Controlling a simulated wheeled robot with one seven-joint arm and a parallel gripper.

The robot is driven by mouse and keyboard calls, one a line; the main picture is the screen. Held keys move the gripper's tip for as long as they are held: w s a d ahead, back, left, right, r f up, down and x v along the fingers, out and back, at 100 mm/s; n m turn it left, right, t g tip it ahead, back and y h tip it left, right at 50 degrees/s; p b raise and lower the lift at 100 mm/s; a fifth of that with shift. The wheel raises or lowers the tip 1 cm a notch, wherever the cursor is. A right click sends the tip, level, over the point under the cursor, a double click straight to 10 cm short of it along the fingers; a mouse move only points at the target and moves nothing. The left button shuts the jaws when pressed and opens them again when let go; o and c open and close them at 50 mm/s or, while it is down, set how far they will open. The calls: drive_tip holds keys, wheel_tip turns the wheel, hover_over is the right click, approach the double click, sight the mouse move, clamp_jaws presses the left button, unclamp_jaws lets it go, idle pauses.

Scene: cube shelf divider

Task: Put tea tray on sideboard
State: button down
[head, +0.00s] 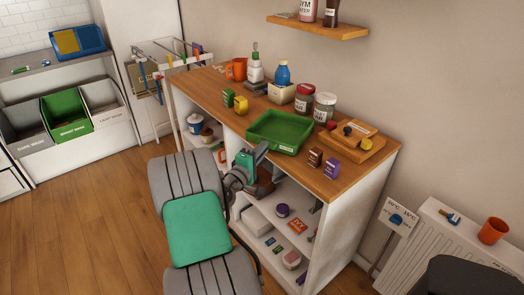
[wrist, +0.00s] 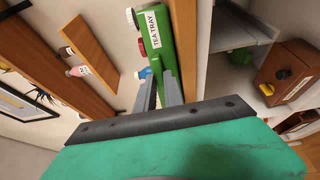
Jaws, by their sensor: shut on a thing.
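The tea tray (head: 250,139) is a green, shallow, open tray. It lies at the front edge of the wooden sideboard top (head: 210,95), looking about level; I cannot tell whether it rests fully on the top. In the wrist view the tray (wrist: 158,55) shows its "TEA TRAY" label. My gripper (head: 262,152) reaches it from the front, and its two fingers (wrist: 160,90) are shut on the tray's near wall. The fingertips' exact contact is partly hidden. The tray looks empty in the head view.
Behind the tray stand a cream box with a blue bottle (head: 282,75) and jars (head: 304,98). Open shelves (head: 285,220) lie below. A wall shelf (head: 317,27) hangs above.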

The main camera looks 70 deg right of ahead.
drive_tip(key=shift+f, duration=0.15)
drive_tip(key=c, duration=1.5)
unclamp_jaws()
drive_tip(key=shift+o, duration=0.2)
